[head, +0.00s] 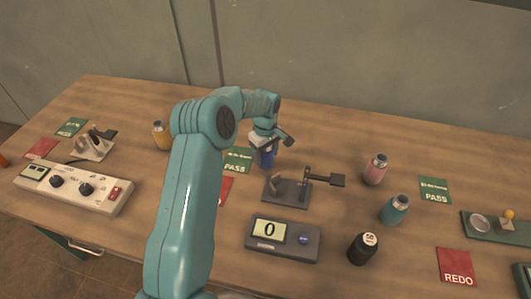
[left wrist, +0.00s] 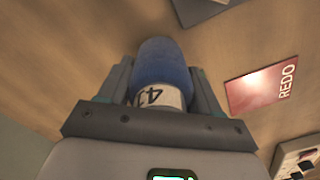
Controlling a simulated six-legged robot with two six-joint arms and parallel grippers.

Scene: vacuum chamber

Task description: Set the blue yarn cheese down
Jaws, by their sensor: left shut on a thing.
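The blue yarn cheese (head: 267,159) hangs under my left gripper (head: 266,144), near the middle of the wooden table, just right of a green PASS card (head: 236,160). In the left wrist view the cheese (left wrist: 162,68) is a fuzzy blue cylinder with a white label marked 41. The fingers of my left gripper (left wrist: 165,92) close on both its sides. I cannot tell whether its lower end touches the table. My right gripper is not in view.
A dark stand with an arm (head: 290,192) and a scale reading 0 (head: 283,239) are in front. A yellow bottle (head: 161,135) stands left. Pink (head: 375,170), teal (head: 395,210) and black (head: 362,249) bottles stand right. A red REDO card (left wrist: 262,88) lies nearby.

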